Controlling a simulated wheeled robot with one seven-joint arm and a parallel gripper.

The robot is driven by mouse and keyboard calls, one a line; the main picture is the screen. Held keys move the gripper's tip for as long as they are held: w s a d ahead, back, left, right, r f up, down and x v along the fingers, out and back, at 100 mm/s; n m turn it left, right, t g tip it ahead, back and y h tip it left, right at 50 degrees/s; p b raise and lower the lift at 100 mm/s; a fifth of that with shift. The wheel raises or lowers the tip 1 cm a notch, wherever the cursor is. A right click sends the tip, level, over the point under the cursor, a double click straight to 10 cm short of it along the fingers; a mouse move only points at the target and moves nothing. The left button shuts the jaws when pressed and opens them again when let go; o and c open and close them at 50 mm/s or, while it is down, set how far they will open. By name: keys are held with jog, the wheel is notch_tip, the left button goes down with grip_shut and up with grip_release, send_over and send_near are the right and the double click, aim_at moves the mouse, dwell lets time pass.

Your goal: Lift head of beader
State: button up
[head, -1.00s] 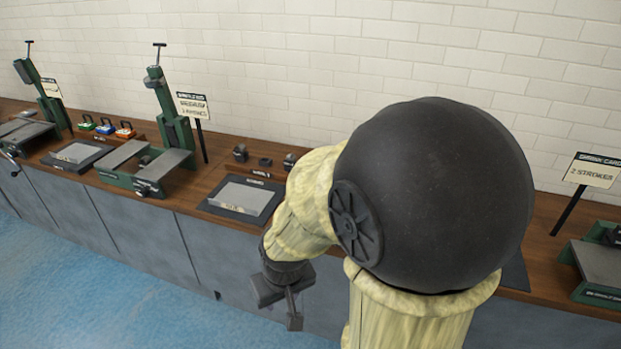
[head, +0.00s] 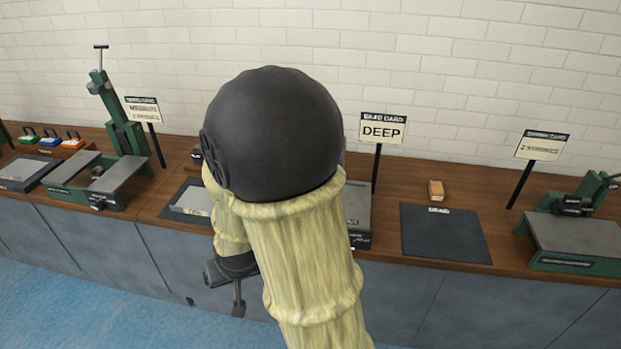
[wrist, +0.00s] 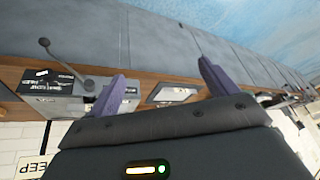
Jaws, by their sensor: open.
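A grey machine (head: 357,215), which I take to be the beader, stands on the bench beside the "BEAD CARD DEEP" sign (head: 383,131). My arm hides most of it in the head view. In the wrist view, a grey machine (wrist: 66,103) with a dark lever and labels shows at the left, near the "DEEP" sign (wrist: 32,168). My gripper (head: 230,285) hangs in front of the bench, left of that machine. In the wrist view its two purple fingers (wrist: 160,85) are wide apart with nothing held between them.
A dark mat (head: 445,236) and a small wooden block (head: 436,190) lie right of the sign. A green machine (head: 575,243) stands at the far right. Another green machine (head: 120,128) with a raised column stands left. A tray (head: 190,203) lies beside my arm. Blue floor is clear.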

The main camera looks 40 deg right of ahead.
jog(key=w+d+f+m+t+h+p, duration=0.1)
jog(key=w+d+m+t+h+p, duration=0.15)
jog(key=d, duration=0.35)
jog(key=w+d+f+m+t+h+p, duration=0.1)
jog(key=w+d+f+m+h, duration=0.1)
jog(key=w+d+m+h, duration=0.3)
jog(key=s+d+r+t+h+p, duration=0.2)
jog(key=s+d+r+t+h, duration=0.1)
jog(key=d, duration=0.5)
jog(key=s+r+h, duration=0.1)
jog(key=h, duration=0.1)
jog(key=shift+s+d+r+n+h+p, duration=0.2)
jog(key=shift+n+h+p, duration=0.1)
jog(key=shift+n+h, duration=0.05)
jog(key=shift+s, duration=0.15)
